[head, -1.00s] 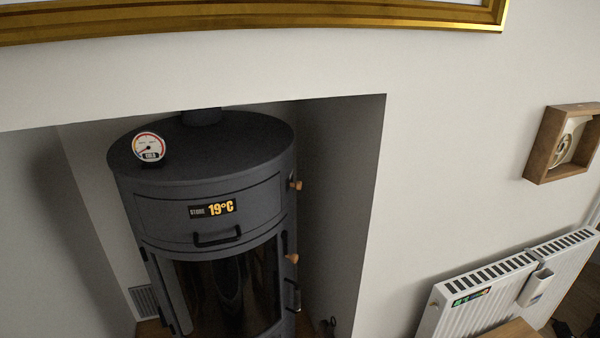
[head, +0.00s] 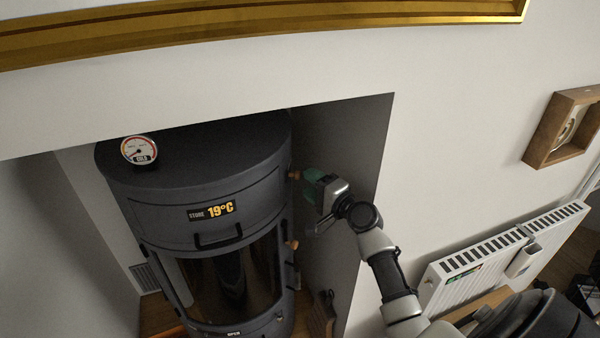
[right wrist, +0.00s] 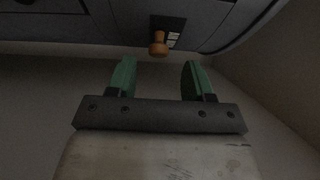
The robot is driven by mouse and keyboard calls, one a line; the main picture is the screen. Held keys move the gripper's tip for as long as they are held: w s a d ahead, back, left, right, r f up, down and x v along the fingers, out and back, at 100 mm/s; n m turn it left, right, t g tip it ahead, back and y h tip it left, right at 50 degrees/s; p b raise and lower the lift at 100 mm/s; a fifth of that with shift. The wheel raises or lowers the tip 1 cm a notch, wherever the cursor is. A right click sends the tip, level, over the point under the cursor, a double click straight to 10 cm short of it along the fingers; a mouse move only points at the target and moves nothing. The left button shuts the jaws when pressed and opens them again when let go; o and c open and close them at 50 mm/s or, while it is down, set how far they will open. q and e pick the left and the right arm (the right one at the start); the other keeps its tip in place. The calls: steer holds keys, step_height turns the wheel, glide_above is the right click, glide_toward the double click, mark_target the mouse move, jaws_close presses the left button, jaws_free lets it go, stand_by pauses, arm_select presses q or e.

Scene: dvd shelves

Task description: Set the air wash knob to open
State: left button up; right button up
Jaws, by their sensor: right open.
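The dark grey stove (head: 165,225) stands in the wall recess. Two small wooden knobs are on its right side, an upper knob (head: 295,175) and a lower knob (head: 293,245); I cannot read which is the air wash knob. My right gripper (head: 308,185) is close to the right of the upper knob. In the right wrist view, an orange-brown knob (right wrist: 158,46) on a small dark labelled plate lies just beyond the gap between the open green fingers (right wrist: 159,64). The fingers are empty and the knob appears apart from them. My left gripper is not in view.
The recess wall (head: 350,170) is close to the right of my gripper. A round gauge (head: 139,150) sits on the stove top, and a drawer handle (head: 218,240) is on its front. A white radiator (head: 500,245) and a wooden box frame (head: 565,128) are at the right.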

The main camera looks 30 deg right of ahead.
mark_target(295, 175)
steer(key=w, duration=0.4)
steer(key=shift+w+a+f+p, duration=0.1)
steer(key=shift+w+a+p, duration=0.15)
steer(key=shift+a+p, duration=0.1)
steer(key=shift+c, duration=0.4)
jaws_close()
